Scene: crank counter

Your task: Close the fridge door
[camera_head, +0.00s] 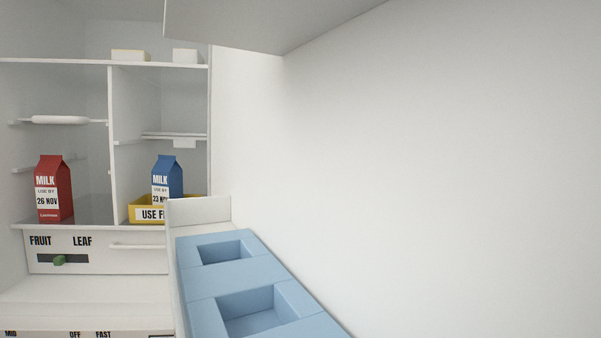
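The fridge (108,140) stands open at the left, with its white inside and shelves showing. The large white surface at the right appears to be the inner face of the fridge door (450,170), swung open and filling most of the picture. A door shelf (200,208) on it holds a light blue tray (215,283) with square recesses. A grey-white panel (260,20), seen from below at the top, looks like a higher door shelf. The door's outer edge and handle are not visible. My gripper is not in view.
A red milk carton (54,190) stands on the left fridge shelf. A blue milk carton (167,180) stands in a yellow bin (145,213) on the right. Below is a drawer (90,252) marked FRUIT and LEAF, with a green slider knob (59,260).

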